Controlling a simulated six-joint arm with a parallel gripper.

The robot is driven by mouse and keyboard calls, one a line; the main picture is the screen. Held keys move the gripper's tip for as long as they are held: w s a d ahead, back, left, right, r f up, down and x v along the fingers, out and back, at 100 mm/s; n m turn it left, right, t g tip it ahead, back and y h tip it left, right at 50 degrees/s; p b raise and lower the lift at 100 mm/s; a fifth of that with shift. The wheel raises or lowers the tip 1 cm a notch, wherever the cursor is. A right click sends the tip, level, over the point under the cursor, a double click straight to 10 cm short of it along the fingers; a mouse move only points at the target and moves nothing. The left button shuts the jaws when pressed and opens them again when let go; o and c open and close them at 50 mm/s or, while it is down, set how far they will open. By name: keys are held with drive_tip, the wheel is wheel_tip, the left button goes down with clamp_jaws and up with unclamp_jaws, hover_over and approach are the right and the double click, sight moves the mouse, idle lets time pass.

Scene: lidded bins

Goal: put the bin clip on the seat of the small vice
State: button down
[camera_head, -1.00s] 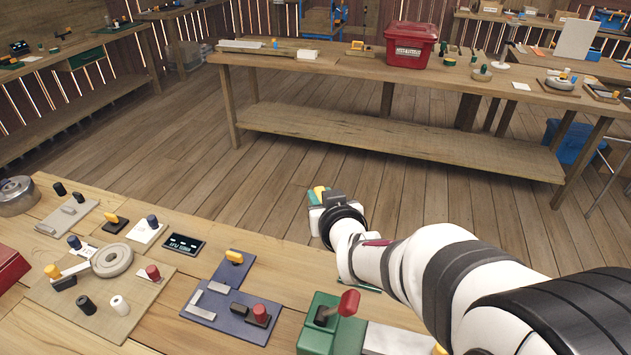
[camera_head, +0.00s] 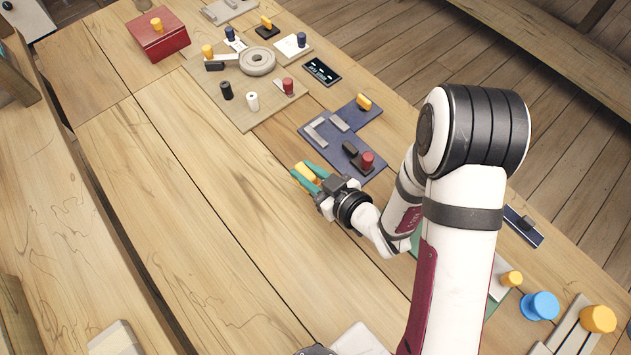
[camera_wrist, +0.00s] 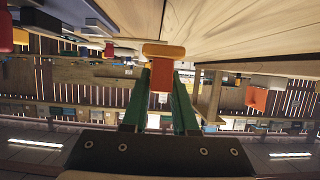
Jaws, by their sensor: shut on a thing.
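My gripper (camera_head: 303,172) has teal fingers and is shut on a yellow piece, taken to be the bin clip (camera_head: 306,171). It is held over the bench, left of the dark blue board. In the wrist view the clip (camera_wrist: 163,51) has a yellow-orange bar across the fingertips, with a reddish-brown part between the fingers (camera_wrist: 160,95). The small vice cannot be clearly made out now. A green surface (camera_head: 416,242) shows beside my arm, which covers much of that area; I cannot tell whether it belongs to the vice.
The dark blue board (camera_head: 378,125) carries grey bars, a black block and a red knob (camera_head: 367,160). A tan board (camera_head: 268,103) with a grey ring and pegs lies behind it. A red box (camera_head: 158,34) stands at back left. The bench's left middle is clear.

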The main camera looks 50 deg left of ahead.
wheel_tip(320, 180, down, 5)
drive_tip(key=shift+w, duration=0.1)
drive_tip(key=shift+f, duration=0.15)
drive_tip(key=c, duration=0.7)
unclamp_jaws()
drive_tip(key=shift+o, duration=0.2)
drive_tip(key=v, duration=1.1)
drive_tip(key=shift+w+d+r, duration=0.1)
drive_tip(key=shift+d+r, duration=0.1)
drive_tip(key=shift+d, duration=0.05)
drive_tip(key=shift+o, duration=0.3)
drive_tip(key=shift+d+r, duration=0.1)
drive_tip(key=shift+d, duration=0.15)
